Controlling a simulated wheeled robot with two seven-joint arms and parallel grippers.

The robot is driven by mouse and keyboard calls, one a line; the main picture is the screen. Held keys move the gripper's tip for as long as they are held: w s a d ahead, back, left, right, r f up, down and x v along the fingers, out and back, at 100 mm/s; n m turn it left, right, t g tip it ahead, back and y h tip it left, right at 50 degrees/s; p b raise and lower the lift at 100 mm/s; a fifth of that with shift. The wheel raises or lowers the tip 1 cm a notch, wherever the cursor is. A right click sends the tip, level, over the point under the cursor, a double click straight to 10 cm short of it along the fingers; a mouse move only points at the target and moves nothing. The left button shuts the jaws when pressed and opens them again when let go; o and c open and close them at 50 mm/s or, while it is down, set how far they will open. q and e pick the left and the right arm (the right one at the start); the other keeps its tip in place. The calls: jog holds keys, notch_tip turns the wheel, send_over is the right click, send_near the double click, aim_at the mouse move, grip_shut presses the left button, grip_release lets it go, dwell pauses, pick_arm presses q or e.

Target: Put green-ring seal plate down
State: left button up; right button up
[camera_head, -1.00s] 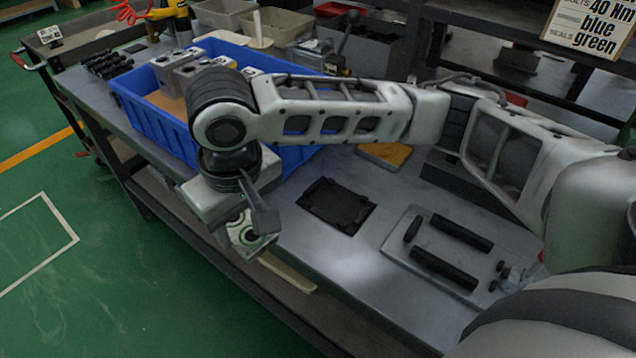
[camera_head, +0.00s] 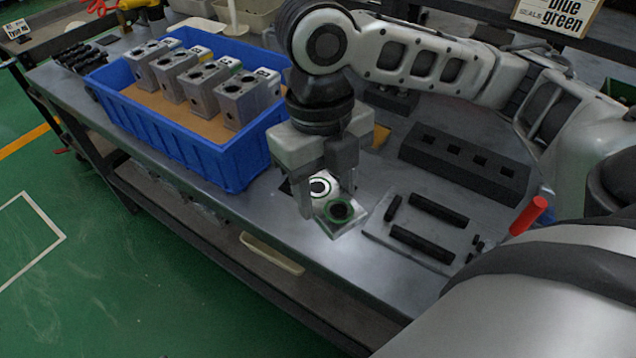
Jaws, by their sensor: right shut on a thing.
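The green-ring seal plate (camera_head: 336,211) is a small light metal plate with two round ports; the nearer port has a green ring around a dark hole. My right gripper (camera_head: 326,200) points down and is shut on the plate, holding it tilted over the front part of the workbench (camera_head: 290,262). I cannot tell whether the plate touches the surface below. The black square mat seen before is mostly hidden behind the gripper and plate. My left gripper is out of view.
A blue bin (camera_head: 215,160) with several metal valve blocks (camera_head: 247,98) stands to the left. A tray (camera_head: 385,240) with black bars lies to the right. Behind it is a black block with square holes (camera_head: 465,163). A red-handled tool (camera_head: 528,215) is at far right.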

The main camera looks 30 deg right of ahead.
jog(key=n, duration=0.1)
jog(key=d+n, duration=0.1)
jog(key=s+n, duration=0.1)
jog(key=n, duration=0.1)
jog(key=shift+d+r, duration=0.15)
jog(key=shift+r, duration=0.15)
jog(key=shift+w+d+f+h, duration=0.15)
jog(key=shift+w+h, duration=0.15)
jog(key=w+d+f, duration=0.1)
jog(key=w+f, duration=0.2)
jog(key=w+d+f, duration=0.2)
jog(key=w, duration=0.2)
jog(key=w+d+f+b, duration=0.1)
jog(key=w+f, duration=0.2)
jog(key=w, duration=0.1)
jog(key=shift+w+d+f, duration=0.2)
jog(key=shift+d+f, duration=0.1)
jog(key=shift+w+d+f, duration=0.1)
jog(key=shift+w+f, duration=0.2)
jog(key=shift+f, duration=0.05)
jog(key=shift+w+d+f, duration=0.1)
jog(key=shift+f, duration=1.55)
jog(key=shift+f, duration=0.1)
jog(key=o, duration=1.3)
